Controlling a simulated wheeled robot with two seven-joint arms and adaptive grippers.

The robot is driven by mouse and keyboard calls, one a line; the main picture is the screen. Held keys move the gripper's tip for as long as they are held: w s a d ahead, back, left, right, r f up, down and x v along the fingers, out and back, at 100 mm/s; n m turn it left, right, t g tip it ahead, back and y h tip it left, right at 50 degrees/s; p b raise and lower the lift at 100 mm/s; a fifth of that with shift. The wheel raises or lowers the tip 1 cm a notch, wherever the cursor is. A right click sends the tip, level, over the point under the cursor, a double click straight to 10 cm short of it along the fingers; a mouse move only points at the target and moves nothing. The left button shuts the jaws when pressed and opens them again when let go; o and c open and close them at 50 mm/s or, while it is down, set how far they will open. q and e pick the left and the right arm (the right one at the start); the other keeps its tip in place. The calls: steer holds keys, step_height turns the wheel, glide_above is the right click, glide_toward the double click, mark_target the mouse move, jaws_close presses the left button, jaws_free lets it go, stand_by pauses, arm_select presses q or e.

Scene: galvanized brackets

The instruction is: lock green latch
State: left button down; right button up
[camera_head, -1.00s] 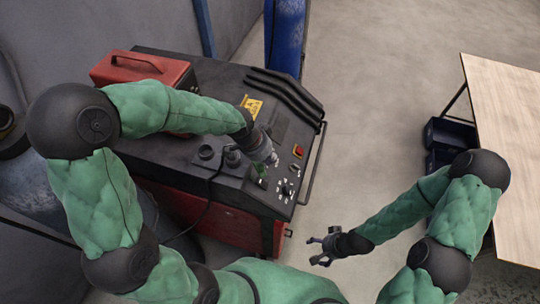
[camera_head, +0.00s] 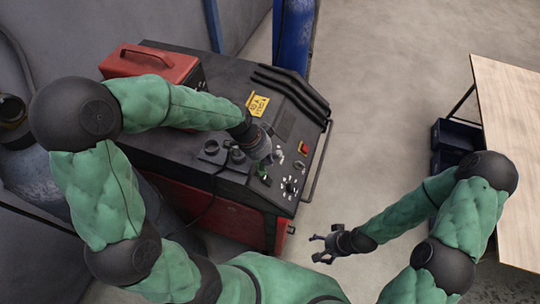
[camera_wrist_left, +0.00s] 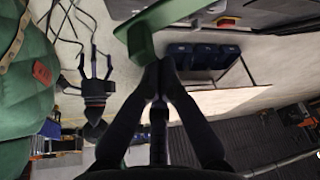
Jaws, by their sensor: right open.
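The green latch (camera_head: 262,171) sits on the sloped control panel of the dark machine, below my left gripper. It looms large and close at the top of the left wrist view (camera_wrist_left: 178,14). My left gripper (camera_head: 268,159) hangs over the panel just above the latch. In the left wrist view its fingertips (camera_wrist_left: 160,66) are together, just short of the green part; whether they touch it I cannot tell. My right gripper (camera_head: 318,248) is open and empty, over the floor in front of the machine.
The panel (camera_head: 278,180) also carries a round dial (camera_head: 290,186), a red switch (camera_head: 304,148) and black sockets (camera_head: 211,148). A red box (camera_head: 150,64) stands on the machine. A wooden table (camera_head: 510,150) and dark blue bins (camera_head: 453,140) are at the right. Floor between is clear.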

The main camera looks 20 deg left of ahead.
mark_target(259, 167)
arm_select(q)
steer(key=shift+s+a+f+m+g+b, duration=0.1)
steer(key=shift+s+a+m+g+b, duration=0.25)
steer(key=shift+s+a+m, duration=0.65)
steer(key=a+m+b, duration=0.1)
steer(key=m, duration=0.1)
steer(key=s+a+m+g+b, duration=0.1)
steer(key=shift+a+m+h, duration=0.3)
steer(key=shift+a+m, duration=0.05)
steer(key=shift+m, duration=0.05)
steer(key=shift+w+d, duration=0.1)
steer(key=shift+w+d, duration=0.35)
steer(key=shift+w, duration=0.2)
